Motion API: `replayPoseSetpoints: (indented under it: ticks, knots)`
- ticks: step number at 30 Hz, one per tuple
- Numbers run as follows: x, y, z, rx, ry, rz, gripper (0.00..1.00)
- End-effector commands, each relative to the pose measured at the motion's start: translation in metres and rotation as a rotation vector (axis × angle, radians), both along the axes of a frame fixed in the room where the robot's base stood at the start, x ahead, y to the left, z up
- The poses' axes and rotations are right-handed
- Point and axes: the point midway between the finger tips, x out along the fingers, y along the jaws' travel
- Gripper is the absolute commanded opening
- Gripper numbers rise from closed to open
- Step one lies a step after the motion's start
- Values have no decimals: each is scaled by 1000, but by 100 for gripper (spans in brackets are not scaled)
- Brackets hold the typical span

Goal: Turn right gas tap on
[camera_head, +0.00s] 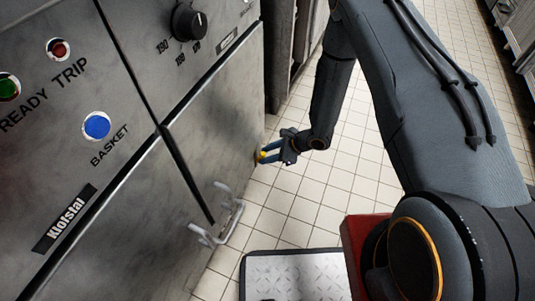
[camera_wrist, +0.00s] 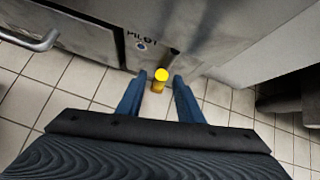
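A small yellow cylindrical knob, seemingly the gas tap (camera_wrist: 159,77), sits low by the grey appliance's edge in the wrist view. It also shows as a small yellow spot in the head view (camera_head: 262,156). My gripper (camera_wrist: 160,76) is open, with one blue finger on each side of the yellow knob. Small gaps show between the knob and both fingers. In the head view my gripper (camera_head: 266,153) reaches the lower right edge of the appliance. Which way the tap is turned cannot be told.
The grey appliance front (camera_head: 215,130) carries a black dial (camera_head: 188,22), a blue button (camera_head: 97,126) and a bent metal handle (camera_head: 222,222). A PILOT marking (camera_wrist: 141,39) is above the knob. Tiled floor (camera_head: 310,205) is open below, with a metal plate (camera_head: 292,277) near my base.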

Motion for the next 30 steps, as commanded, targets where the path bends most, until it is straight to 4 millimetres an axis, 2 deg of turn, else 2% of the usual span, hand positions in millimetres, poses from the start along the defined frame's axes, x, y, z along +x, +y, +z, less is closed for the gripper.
replayPoseSetpoints:
  ticks: [8, 21, 30]
  knots:
    - [-1, -3, 5, 2, -1, 1, 33]
    - [-16, -46, 51, 1, -1, -3, 33]
    - [-19, -52, 56, 1, 0, -1, 33]
